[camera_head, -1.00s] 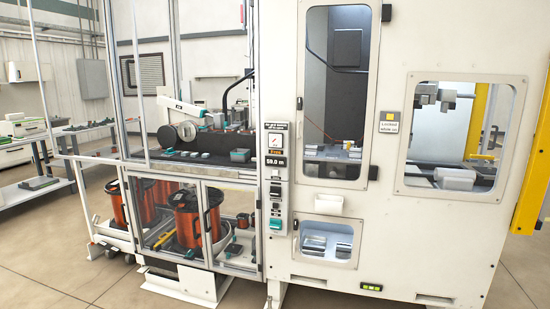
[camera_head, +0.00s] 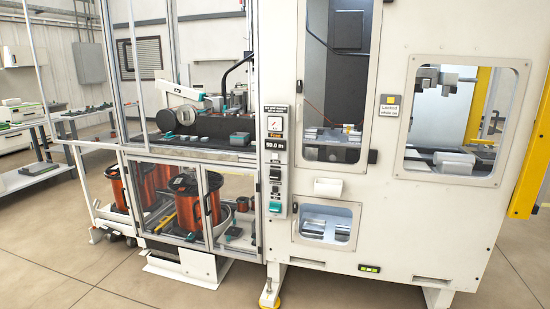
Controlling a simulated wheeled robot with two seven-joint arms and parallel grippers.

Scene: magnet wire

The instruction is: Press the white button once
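A narrow control panel (camera_head: 276,161) is on the front post of the large white machine (camera_head: 420,225). It carries a round gauge, an orange display line and a "59.0 m" readout (camera_head: 276,145). Below these are small dark and light controls (camera_head: 275,174) and a teal piece (camera_head: 275,207) at the bottom. The controls are too small to tell which one is the white button. Neither of my grippers is in view, and nothing touches the panel.
Glazed bays with orange spools (camera_head: 186,205) stand left of the panel. A white box-like piece (camera_head: 328,187) sticks out to its right. A tall glazed door (camera_head: 339,160) is beyond. The front floor is clear.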

